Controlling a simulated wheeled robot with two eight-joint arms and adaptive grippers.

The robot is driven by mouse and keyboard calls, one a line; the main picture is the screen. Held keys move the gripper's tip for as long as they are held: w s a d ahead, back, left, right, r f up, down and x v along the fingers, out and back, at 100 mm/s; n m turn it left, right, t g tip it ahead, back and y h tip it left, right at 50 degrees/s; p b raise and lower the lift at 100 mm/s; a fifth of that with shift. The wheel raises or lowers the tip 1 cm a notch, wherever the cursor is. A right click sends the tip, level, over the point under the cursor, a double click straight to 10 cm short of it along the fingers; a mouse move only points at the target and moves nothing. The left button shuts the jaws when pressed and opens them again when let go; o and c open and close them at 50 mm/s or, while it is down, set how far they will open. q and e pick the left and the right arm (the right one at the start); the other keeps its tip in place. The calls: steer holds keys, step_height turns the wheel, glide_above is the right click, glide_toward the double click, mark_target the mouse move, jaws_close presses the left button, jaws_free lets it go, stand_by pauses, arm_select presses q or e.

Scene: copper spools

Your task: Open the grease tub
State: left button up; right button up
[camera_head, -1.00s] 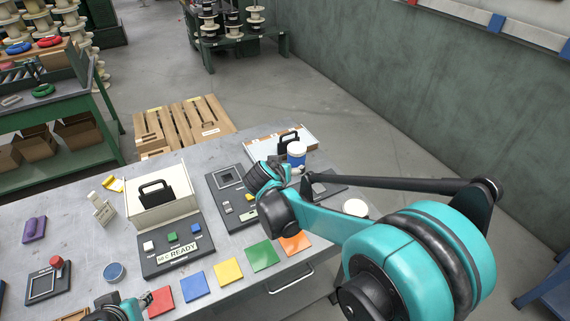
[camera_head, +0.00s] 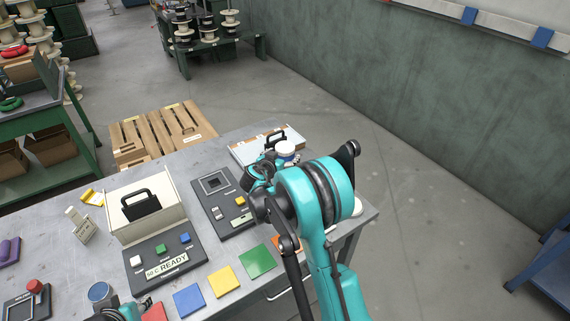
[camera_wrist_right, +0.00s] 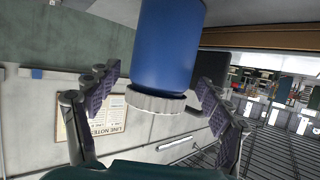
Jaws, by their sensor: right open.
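The blue tub with a white lid (camera_head: 286,147) stands at the far right of the bench, partly hidden by my right arm. In the right wrist view the blue tub body (camera_wrist_right: 168,42) appears upside down, with its white ridged lid (camera_wrist_right: 157,102) below it. My right gripper (camera_wrist_right: 155,82) is open, with one finger on each side of the lid and visible gaps between. In the head view my right gripper (camera_head: 264,170) is close to the tub, its fingers mostly hidden. My left gripper (camera_head: 140,306) shows only partly at the bottom edge, its jaws unclear.
A white tray (camera_head: 244,153) with a black-handled item lies behind the tub. A dark panel (camera_head: 209,203), a READY panel (camera_head: 150,254) and coloured squares (camera_head: 257,262) lie left of my right arm. A small round blue container (camera_head: 100,291) stands at front left.

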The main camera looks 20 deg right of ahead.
mark_target(288, 142)
steer(key=shift+x, duration=1.1)
steer(key=shift+a, duration=0.1)
steer(key=c, duration=1.7)
steer(key=shift+r, duration=0.1)
steer(key=shift+r, duration=0.25)
step_height(288, 142, up, 4)
steer(key=shift+f+p, duration=0.1)
steer(key=shift+p, duration=0.9)
steer(key=p+v, duration=0.1)
steer(key=v, duration=0.5)
steer(key=w+r+p+v, duration=0.1)
steer(key=p+v, duration=0.1)
steer(key=v, duration=0.5)
steer(key=shift+w+a+r, duration=0.25)
steer(key=shift+a+r, duration=0.05)
steer(key=shift+a, duration=0.1)
